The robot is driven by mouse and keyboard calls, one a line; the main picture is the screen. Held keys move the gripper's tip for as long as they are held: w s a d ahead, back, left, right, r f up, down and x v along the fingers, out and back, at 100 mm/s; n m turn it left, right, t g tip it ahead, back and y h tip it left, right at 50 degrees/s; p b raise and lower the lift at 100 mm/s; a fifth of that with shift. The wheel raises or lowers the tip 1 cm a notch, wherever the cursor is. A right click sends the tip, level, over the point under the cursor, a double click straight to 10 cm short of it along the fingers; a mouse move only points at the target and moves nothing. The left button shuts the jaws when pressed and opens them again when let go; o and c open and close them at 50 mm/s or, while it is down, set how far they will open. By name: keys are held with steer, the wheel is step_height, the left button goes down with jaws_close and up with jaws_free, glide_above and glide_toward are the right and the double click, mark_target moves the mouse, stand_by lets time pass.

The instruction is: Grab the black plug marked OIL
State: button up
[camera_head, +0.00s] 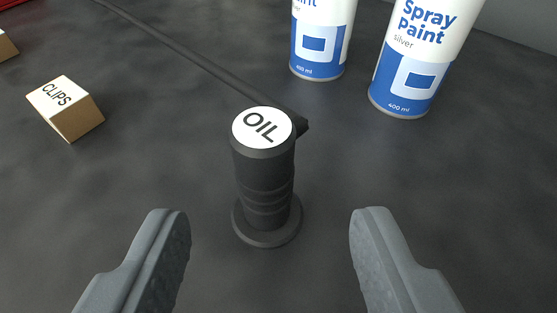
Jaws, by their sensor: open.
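The black plug (265,185) stands upright on the dark surface in the middle of the view. Its top carries a white round label reading OIL, and its foot is a wider round flange. My gripper (270,225) is open and empty. One grey finger shows at the lower left of the plug and the other at the lower right, with clear gaps on both sides. Neither finger touches the plug.
Two silver spray paint cans (322,40) (420,55) stand behind, to the right. A small box marked CLIPS (66,107) lies at left, with part of another box (5,46) beyond. A black bar (200,62) runs behind the plug. The surface right of the plug is clear.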

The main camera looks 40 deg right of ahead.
mark_target(266, 151)
steer(key=shift+b+x, duration=1)
steer(key=shift+x, duration=3.25)
steer(key=shift+a, duration=0.1)
steer(key=c, duration=1.1)
